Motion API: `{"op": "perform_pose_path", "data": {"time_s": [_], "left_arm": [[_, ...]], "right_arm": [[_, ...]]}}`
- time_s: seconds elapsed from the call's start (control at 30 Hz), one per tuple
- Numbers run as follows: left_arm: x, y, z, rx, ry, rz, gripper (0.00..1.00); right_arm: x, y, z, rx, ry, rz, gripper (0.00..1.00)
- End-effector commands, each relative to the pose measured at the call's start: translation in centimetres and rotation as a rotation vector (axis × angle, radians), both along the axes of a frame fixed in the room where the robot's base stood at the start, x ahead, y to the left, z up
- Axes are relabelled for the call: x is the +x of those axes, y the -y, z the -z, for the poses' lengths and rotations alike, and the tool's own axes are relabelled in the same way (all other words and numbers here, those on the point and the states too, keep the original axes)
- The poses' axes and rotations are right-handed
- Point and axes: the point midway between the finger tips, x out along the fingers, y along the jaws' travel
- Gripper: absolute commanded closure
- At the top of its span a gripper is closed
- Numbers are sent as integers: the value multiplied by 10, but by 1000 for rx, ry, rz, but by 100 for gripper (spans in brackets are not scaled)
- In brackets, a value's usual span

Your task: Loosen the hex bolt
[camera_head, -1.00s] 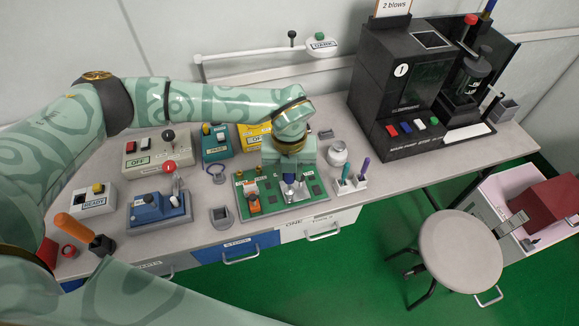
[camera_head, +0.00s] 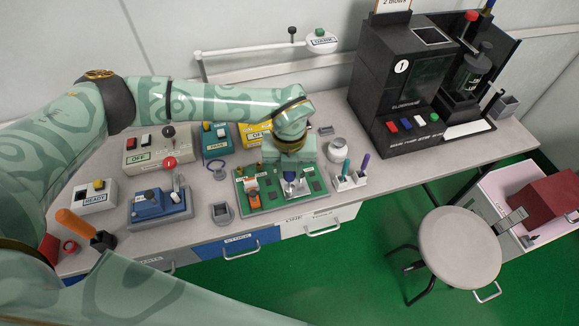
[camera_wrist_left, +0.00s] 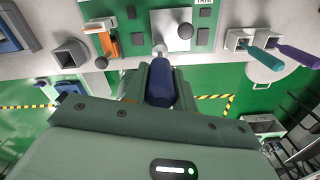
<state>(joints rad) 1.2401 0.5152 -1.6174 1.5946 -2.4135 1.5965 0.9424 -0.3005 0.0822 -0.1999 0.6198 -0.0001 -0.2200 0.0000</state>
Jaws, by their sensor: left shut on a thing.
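My left gripper (camera_head: 291,176) is over the front of a green board (camera_head: 262,203) on the bench. In the left wrist view it is shut on a blue-handled tool (camera_wrist_left: 160,85), whose handle lies between the two fingers. An orange part (camera_head: 253,197) sits on the board's left side. My right gripper is not in view.
A holder with teal and purple pens (camera_head: 348,180) stands just right of the board. A small grey open box (camera_head: 222,213) and a blue switch unit (camera_head: 160,205) are to the left. A black machine (camera_head: 410,90) stands at the back right.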

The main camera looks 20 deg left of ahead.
Motion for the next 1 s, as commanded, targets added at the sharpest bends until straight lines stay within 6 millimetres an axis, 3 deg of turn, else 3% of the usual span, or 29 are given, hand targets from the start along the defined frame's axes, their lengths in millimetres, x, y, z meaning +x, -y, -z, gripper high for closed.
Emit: {"op": "perform_pose_path", "data": {"time_s": [1.0], "left_arm": [[0, 0, 16, 0, 0, 0, 97]], "right_arm": [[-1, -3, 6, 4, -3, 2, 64]]}}
